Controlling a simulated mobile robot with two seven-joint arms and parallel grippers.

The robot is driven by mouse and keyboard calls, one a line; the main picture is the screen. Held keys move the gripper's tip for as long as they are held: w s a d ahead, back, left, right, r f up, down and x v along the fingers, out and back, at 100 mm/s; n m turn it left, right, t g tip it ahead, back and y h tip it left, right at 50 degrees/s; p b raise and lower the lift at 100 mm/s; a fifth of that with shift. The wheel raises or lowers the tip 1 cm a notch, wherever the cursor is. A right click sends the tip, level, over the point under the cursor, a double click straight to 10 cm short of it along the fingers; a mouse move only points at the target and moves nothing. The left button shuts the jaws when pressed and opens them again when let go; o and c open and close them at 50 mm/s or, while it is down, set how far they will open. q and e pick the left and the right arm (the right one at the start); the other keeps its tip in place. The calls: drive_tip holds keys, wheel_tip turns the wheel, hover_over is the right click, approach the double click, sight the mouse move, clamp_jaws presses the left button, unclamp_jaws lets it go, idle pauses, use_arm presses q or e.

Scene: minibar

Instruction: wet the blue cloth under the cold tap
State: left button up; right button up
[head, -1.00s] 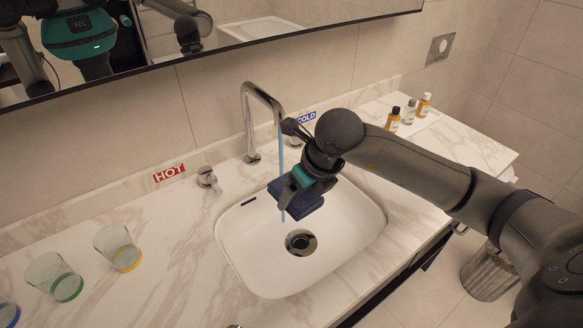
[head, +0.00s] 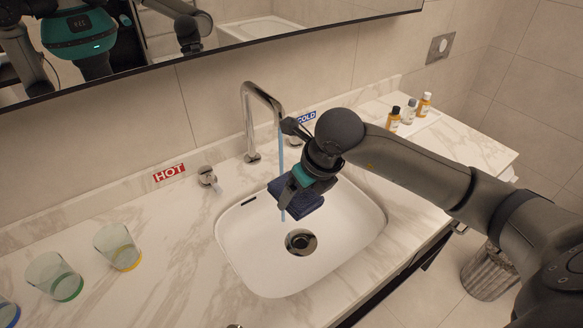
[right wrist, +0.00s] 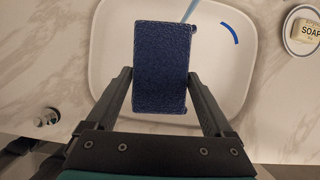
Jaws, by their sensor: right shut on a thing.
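The dark blue cloth (head: 300,200) is held over the white sink (head: 243,245) by my right gripper (head: 296,186). In the right wrist view the cloth (right wrist: 162,68) sits between the two fingers of my right gripper (right wrist: 162,85), which is shut on it. The tap (head: 262,98) arches over the basin. A thin blue water stream (head: 281,165) falls from its spout and meets the cloth in the head view. My left gripper is not in view.
The HOT label (head: 169,172) and hot handle (head: 208,179) are left of the tap. Glasses (head: 117,248) stand on the left counter, small bottles (head: 408,111) at the back right. A soap dish (right wrist: 303,30) shows in the right wrist view. A bin (head: 487,273) stands right.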

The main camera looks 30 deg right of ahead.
drive_tip(key=shift+r, duration=0.1)
drive_tip(key=s+r+p, duration=0.1)
drive_tip(key=s+a+r+p, duration=0.1)
drive_tip(key=s, duration=0.1)
drive_tip(key=shift+a+r, duration=0.1)
drive_tip(key=shift+r, duration=0.15)
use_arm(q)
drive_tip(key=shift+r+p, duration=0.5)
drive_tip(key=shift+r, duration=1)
use_arm(e)
drive_tip(key=shift+s+a+r, duration=0.4)
drive_tip(key=shift+s+r, duration=0.3)
drive_tip(key=shift+s, duration=0.15)
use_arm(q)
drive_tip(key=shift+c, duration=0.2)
